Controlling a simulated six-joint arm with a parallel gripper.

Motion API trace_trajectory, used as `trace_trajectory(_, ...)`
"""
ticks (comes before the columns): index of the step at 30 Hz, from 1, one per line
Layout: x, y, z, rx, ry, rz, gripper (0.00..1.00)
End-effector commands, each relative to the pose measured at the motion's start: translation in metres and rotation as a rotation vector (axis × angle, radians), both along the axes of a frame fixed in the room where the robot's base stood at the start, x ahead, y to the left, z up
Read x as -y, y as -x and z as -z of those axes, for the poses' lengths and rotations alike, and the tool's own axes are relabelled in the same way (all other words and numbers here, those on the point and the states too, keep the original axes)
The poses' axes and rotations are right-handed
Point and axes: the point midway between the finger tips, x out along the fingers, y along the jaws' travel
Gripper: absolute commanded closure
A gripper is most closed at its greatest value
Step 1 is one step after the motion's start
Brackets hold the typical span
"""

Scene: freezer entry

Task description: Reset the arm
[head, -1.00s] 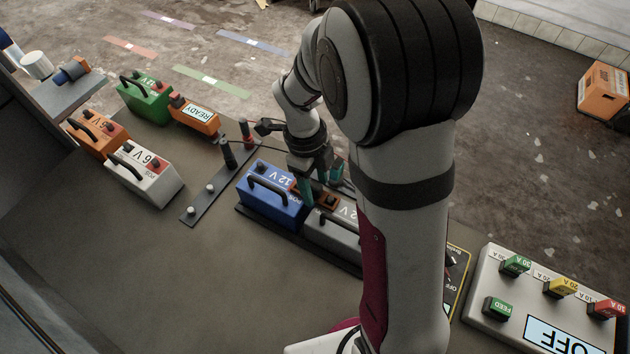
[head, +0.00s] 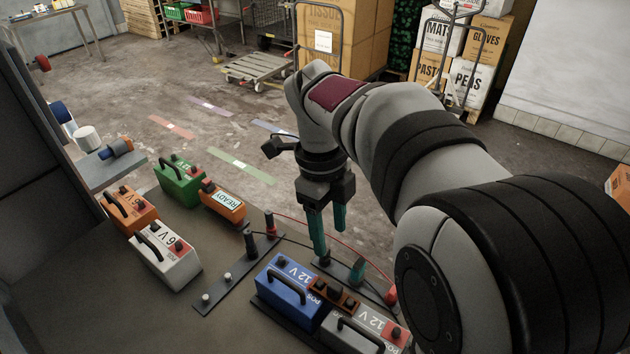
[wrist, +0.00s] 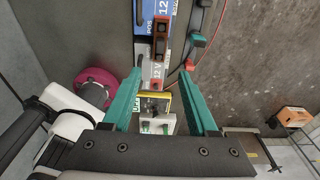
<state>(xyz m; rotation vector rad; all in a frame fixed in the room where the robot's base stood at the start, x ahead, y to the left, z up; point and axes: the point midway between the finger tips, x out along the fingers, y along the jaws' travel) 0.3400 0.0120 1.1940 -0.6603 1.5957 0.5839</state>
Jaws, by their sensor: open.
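My gripper (head: 329,228) is open and empty, its teal fingers pointing down above the far edge of the bench. In the wrist view the two fingers (wrist: 162,78) stand apart with nothing between them. Below and in front of it in the head view are a blue 12 V battery (head: 283,292) and a grey 12 V battery (head: 345,338), side by side. An orange-brown link piece (head: 333,293) lies across their adjoining tops. It also shows in the wrist view (wrist: 160,45), beyond the fingers. My arm hides the bench's right part in the head view.
A black strip with posts (head: 228,284), a teal clamp (head: 357,270) and a red cable (head: 330,243) are close by. Green (head: 178,182), orange (head: 128,213) and white (head: 165,258) batteries and a READY box (head: 223,205) stand left.

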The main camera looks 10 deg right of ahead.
Motion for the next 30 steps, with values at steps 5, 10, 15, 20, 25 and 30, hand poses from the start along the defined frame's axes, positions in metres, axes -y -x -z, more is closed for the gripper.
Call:
trace_trajectory(5,0.000,0.000,0.000,0.000,0.000,0.000,0.41)
trace_trajectory(10,0.000,0.000,0.001,0.000,0.000,0.000,0.41)
trace_trajectory(15,-0.001,0.039,-0.004,-0.011,-0.069,-0.315,0.41)
trace_trajectory(20,-0.008,0.128,0.007,0.015,-0.205,-1.062,0.41)
trace_trajectory(25,-0.018,0.193,0.034,0.086,-0.262,-1.664,0.41)
trace_trajectory(30,-0.022,0.212,0.046,0.115,-0.268,-1.870,0.41)
